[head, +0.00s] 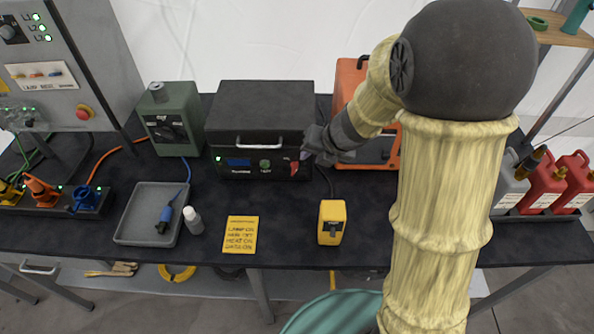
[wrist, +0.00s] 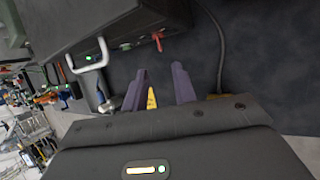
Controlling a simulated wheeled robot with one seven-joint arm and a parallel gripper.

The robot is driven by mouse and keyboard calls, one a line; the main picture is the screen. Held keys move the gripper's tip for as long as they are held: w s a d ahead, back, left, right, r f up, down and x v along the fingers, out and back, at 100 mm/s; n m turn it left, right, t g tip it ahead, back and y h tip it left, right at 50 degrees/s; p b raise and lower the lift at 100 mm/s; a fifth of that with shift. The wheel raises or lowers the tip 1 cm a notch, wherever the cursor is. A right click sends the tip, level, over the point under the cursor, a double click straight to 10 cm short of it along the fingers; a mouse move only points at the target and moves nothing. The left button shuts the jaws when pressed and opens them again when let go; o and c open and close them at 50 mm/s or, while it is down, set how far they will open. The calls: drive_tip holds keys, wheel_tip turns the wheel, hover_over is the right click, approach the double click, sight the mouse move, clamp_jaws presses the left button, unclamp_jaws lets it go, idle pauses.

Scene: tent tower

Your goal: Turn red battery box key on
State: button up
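The black battery box (head: 262,105) stands at the back of the dark table, with a pale handle, a small display, a green knob and a green light on its front. The red key (head: 294,168) is at the right end of that front; it also shows in the wrist view (wrist: 157,42) at the top centre. My gripper (head: 306,146) is close to the right of the key in the head view. In the wrist view its two dark fingers (wrist: 162,88) are apart with nothing between them, below the key and not touching it. Whether the key is on cannot be told.
An orange case (head: 345,80) stands close on the right, partly behind my arm. A green box (head: 172,118) is on the left. A grey tray (head: 130,215), a yellow note (head: 240,235) and a yellow device (head: 332,210) lie in front. A cable (wrist: 218,50) runs beside the box.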

sight(297, 166)
drive_tip(key=b+x, duration=0.4)
drive_tip(key=x, duration=0.8)
drive_tip(key=shift+a, duration=0.1)
clamp_jaws()
drive_tip(key=shift+f+b, duration=0.1)
drive_tip(key=shift+b, duration=0.25)
